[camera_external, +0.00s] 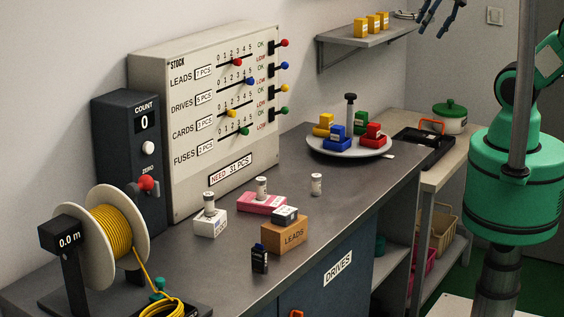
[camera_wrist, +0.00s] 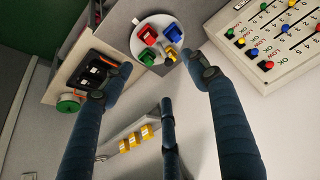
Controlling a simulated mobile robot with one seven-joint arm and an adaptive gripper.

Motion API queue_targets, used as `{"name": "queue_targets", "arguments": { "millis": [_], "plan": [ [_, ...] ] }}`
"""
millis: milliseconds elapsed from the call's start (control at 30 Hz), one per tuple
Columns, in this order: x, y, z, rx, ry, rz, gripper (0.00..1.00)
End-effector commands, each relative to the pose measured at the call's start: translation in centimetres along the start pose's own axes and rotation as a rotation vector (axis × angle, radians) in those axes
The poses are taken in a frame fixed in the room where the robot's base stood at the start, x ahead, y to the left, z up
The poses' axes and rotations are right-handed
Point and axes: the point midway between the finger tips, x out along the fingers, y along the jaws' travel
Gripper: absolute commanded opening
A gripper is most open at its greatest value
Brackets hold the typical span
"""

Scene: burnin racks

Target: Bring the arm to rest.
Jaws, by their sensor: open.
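My gripper (camera_external: 439,14) shows at the top edge of the external view, in the air to the right of the wall shelf. Its dark fingers are spread and hold nothing. In the wrist view the fingers of my gripper (camera_wrist: 160,80) are wide apart, with a third finger between them, and the space between them is empty. My green and black arm stands at the right of the external view, partly cut off by the frame edge.
A wall shelf (camera_external: 372,41) with several yellow boxes is close to my gripper. Below are the round turntable (camera_external: 348,151) with coloured bins, a black tray (camera_external: 424,150) and a green-lidded pot (camera_external: 450,118). The stock panel (camera_external: 205,110) stands on the bench.

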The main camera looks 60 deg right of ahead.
Motion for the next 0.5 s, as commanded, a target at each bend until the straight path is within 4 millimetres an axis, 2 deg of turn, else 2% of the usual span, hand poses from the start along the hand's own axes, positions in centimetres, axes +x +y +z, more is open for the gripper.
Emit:
{"name": "queue_targets", "arguments": {
  "millis": [500],
  "plan": [
    [0.36, 0.21, 0.53, -0.001, 0.002, 0.003, 0.59]
  ]
}}
